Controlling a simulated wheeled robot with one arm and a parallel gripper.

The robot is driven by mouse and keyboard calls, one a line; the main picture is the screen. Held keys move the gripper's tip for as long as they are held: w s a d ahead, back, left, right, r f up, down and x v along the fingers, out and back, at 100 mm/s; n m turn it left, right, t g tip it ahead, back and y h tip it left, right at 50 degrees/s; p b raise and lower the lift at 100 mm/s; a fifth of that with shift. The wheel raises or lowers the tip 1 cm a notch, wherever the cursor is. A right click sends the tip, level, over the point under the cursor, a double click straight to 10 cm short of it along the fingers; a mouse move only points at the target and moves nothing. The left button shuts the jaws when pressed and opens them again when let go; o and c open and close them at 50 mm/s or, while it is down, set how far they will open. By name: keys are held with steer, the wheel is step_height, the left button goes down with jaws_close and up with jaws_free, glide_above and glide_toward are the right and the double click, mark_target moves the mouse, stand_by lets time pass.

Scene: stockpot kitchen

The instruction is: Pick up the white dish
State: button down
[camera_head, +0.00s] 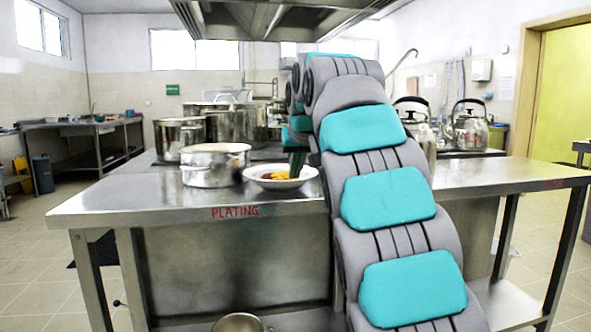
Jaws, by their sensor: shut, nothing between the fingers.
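The white dish (272,184) is a shallow, wide-rimmed bowl on the steel plating table, just left of my arm. Orange-yellow food lies in it. My gripper (296,170) points down at the dish's right side, with its dark tip over or at the inside of the dish. The gripper is small in view and partly hidden by my arm. It looks shut, with nothing seen held in it. I cannot tell whether it touches the dish or the food.
A steel pot (213,168) stands close to the dish's left. Larger stockpots (178,139) stand behind, and kettles (468,128) stand at the back right. The plating table (120,197) is bare at its left front and on its right side. A range hood hangs above.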

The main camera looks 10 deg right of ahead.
steer(key=s+b, duration=0.1)
steer(key=s, duration=1.1)
steer(key=w+p, duration=0.1)
steer(key=w, duration=0.4)
steer(key=w+p, duration=0.2)
steer(key=w, duration=0.4)
steer(key=w+d+p, duration=0.1)
steer(key=w, duration=0.5)
steer(key=shift+f+p, duration=0.2)
steer(key=shift+p, duration=0.1)
steer(key=shift+s+f, duration=0.1)
steer(key=shift+f, duration=0.05)
steer(key=shift+f, duration=0.1)
steer(key=shift+f+b, duration=0.3)
steer(key=shift+f, duration=0.2)
